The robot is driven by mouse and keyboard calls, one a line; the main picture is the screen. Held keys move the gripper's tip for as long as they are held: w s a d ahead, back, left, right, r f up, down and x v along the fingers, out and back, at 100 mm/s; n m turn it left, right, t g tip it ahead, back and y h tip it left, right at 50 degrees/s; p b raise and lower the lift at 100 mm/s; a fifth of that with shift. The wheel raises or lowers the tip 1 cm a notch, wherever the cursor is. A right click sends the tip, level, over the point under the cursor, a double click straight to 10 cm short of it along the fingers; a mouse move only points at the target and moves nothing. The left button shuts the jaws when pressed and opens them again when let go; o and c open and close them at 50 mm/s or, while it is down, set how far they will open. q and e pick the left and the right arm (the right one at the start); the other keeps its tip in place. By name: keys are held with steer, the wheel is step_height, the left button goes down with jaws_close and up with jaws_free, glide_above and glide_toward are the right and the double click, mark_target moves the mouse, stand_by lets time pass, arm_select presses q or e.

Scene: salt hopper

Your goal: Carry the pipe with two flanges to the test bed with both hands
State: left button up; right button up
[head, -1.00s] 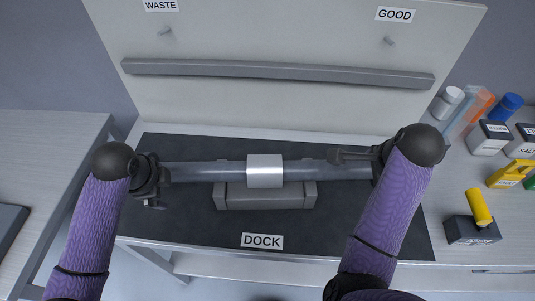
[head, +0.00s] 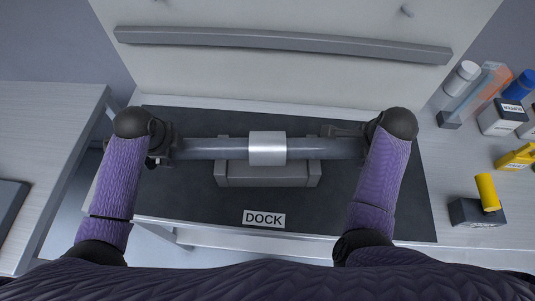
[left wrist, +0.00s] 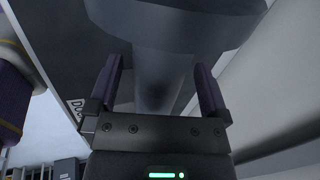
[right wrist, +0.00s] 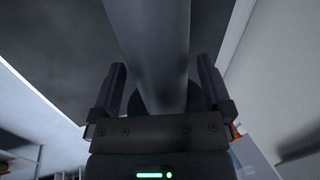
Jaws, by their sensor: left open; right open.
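The pipe (head: 215,148) lies level across a grey block cradle (head: 267,174) on the dark dock mat, with a silver band (head: 267,148) at its middle. My arms hide its ends in the head view. My left gripper (head: 163,143) is at the pipe's left end, open. In the left wrist view the pipe (left wrist: 163,75) runs between its fingers, with a wide flange (left wrist: 180,22) above. My right gripper (head: 360,133) is at the right end, open. In the right wrist view the pipe (right wrist: 158,45) lies between its fingers, with a dark round shape, possibly a flange, behind.
A DOCK label (head: 264,219) is at the mat's front. A grey rail (head: 280,44) crosses the pale back panel. Bottles, a yellow object and a dark block (head: 475,213) stand on the right. A pale table (head: 45,120) is at the left, beyond a gap.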

arm_select(q)
steer(key=shift+x, duration=0.85)
arm_select(e)
steer(key=shift+x, duration=0.9)
arm_select(q)
steer(key=shift+c, duration=0.3)
arm_select(e)
steer(key=shift+c, duration=0.3)
arm_select(q)
jaws_close()
arm_select(e)
jaws_close()
arm_select(q)
steer(key=shift+w+r, duration=0.1)
arm_select(e)
steer(key=shift+r, duration=0.1)
